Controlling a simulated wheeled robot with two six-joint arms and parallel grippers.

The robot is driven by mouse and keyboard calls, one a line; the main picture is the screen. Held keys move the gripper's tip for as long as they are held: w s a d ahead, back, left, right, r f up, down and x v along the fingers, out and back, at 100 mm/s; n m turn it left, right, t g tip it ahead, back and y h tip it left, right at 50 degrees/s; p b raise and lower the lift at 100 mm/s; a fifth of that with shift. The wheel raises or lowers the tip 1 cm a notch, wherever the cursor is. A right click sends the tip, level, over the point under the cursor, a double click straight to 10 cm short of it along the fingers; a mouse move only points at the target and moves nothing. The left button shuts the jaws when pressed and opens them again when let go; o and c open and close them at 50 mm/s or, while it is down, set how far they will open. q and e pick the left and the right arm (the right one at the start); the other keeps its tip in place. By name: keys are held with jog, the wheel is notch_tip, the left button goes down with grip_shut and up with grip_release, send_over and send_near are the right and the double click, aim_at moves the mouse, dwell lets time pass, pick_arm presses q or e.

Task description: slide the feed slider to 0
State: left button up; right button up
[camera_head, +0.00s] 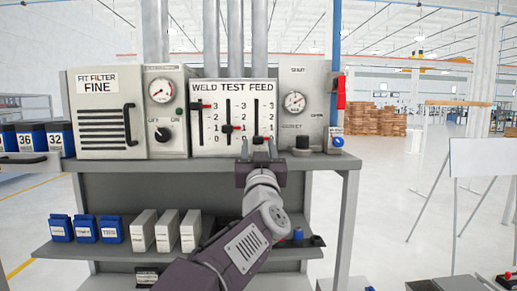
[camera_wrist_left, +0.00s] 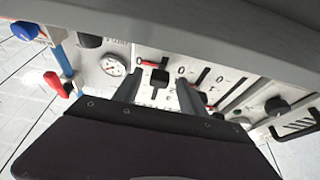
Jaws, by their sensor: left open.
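The control panel (camera_head: 218,92) has three vertical sliders labelled WELD, TEST and FEED. The feed slider (camera_head: 257,105) is the rightmost; its dark handle is low in the slot, near the 0 mark, and partly hidden by my gripper. In the left wrist view the feed handle (camera_wrist_left: 159,79) is black with a red marker beside it. My left gripper (camera_head: 259,147) is open in front of the lower end of the feed slot. In the wrist view its fingers (camera_wrist_left: 158,92) stand either side of the handle; contact cannot be told. My right gripper is not in view.
The weld handle (camera_head: 204,106) is near 3 and the test handle (camera_head: 232,128) near 1. A dial box (camera_head: 297,95) stands right of the panel, a knob box (camera_head: 165,110) left. Shelves hold blue bins (camera_head: 85,229) and white boxes (camera_head: 167,231).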

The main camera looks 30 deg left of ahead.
pick_arm(q)
jog(key=b+v, duration=0.2)
jog(key=v, duration=0.5)
jog(key=shift+s+f, duration=0.2)
